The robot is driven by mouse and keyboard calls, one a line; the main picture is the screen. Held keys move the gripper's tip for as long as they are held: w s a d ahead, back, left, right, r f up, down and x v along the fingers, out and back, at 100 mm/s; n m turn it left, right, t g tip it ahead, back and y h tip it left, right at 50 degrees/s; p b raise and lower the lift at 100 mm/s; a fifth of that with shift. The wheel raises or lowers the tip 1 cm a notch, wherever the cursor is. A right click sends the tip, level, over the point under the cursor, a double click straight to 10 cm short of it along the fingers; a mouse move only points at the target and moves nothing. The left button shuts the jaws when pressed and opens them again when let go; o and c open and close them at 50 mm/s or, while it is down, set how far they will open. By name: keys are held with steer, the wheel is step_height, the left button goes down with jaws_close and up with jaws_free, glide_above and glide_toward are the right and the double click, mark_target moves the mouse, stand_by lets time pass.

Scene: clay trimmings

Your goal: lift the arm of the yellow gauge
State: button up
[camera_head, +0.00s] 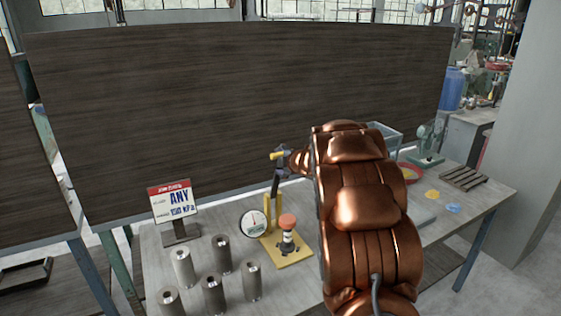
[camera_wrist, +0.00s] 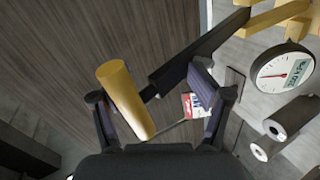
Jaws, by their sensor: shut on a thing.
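The yellow gauge stands on the table with a yellow base plate (camera_head: 292,252), a yellow post and a round white dial (camera_head: 254,223). The dial also shows in the wrist view (camera_wrist: 284,72). Its dark arm (camera_head: 276,187) points steeply up from the post and ends in a yellow handle (camera_head: 277,156). My gripper (camera_head: 284,154) is at the top of that arm, shut on the handle. In the wrist view the handle (camera_wrist: 126,100) lies between my two fingers, with the dark arm (camera_wrist: 190,55) running to the upper right. An orange-topped piece (camera_head: 288,222) sits on the base.
Several grey cylinders (camera_head: 213,293) stand in front left of the gauge. A sign (camera_head: 173,203) stands behind them. A dark wooden panel (camera_head: 220,110) closes off the back. A green fan (camera_head: 428,142), a slatted rack (camera_head: 463,179) and small coloured pieces are at the right.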

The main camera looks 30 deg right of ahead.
steer(key=shift+s+r, duration=0.2)
steer(key=shift+s, duration=0.3)
steer(key=shift+c, duration=0.7)
steer(key=v, duration=1.1)
